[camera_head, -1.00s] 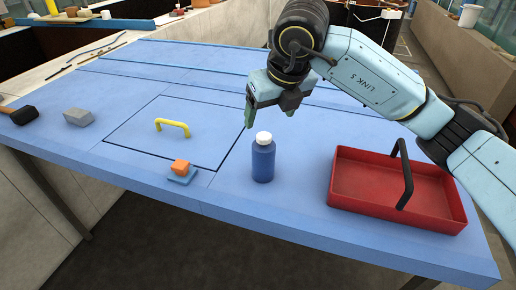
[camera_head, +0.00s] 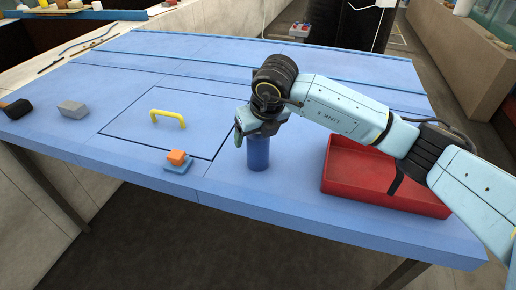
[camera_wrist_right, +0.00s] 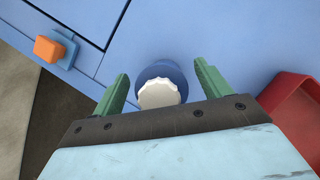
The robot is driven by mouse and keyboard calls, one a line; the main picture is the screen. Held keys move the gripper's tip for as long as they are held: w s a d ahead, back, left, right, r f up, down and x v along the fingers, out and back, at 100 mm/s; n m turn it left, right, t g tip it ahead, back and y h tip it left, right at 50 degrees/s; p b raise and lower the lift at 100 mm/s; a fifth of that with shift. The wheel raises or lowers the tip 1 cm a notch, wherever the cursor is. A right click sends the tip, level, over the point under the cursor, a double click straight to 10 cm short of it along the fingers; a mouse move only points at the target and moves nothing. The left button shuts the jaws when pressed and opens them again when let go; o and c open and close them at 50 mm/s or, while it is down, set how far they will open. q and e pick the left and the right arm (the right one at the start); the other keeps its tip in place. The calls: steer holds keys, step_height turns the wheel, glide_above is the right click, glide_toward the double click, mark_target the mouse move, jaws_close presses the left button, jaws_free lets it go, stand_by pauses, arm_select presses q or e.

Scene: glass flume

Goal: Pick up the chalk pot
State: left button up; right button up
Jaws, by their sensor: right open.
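The chalk pot is taken to be the blue bottle-shaped pot (camera_head: 258,153) with a white cap, standing upright on the blue table. In the head view its cap is hidden behind my right gripper (camera_head: 254,132). In the right wrist view the white ridged cap (camera_wrist_right: 159,94) and blue shoulder show between the two green fingers of my right gripper (camera_wrist_right: 162,88). The fingers are open, one on each side of the pot, with gaps on both sides. My left gripper is not in view.
A red tray (camera_head: 400,199) with a black handle stands right of the pot. An orange block (camera_head: 177,157) on a small blue base is to the left. A yellow handle (camera_head: 168,114) sits on a panel. A grey block (camera_head: 73,108) and a black object (camera_head: 17,108) lie far left.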

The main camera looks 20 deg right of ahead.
steer(key=c, duration=1.2)
steer(key=shift+o, duration=0.2)
steer(key=shift+r, duration=0.1)
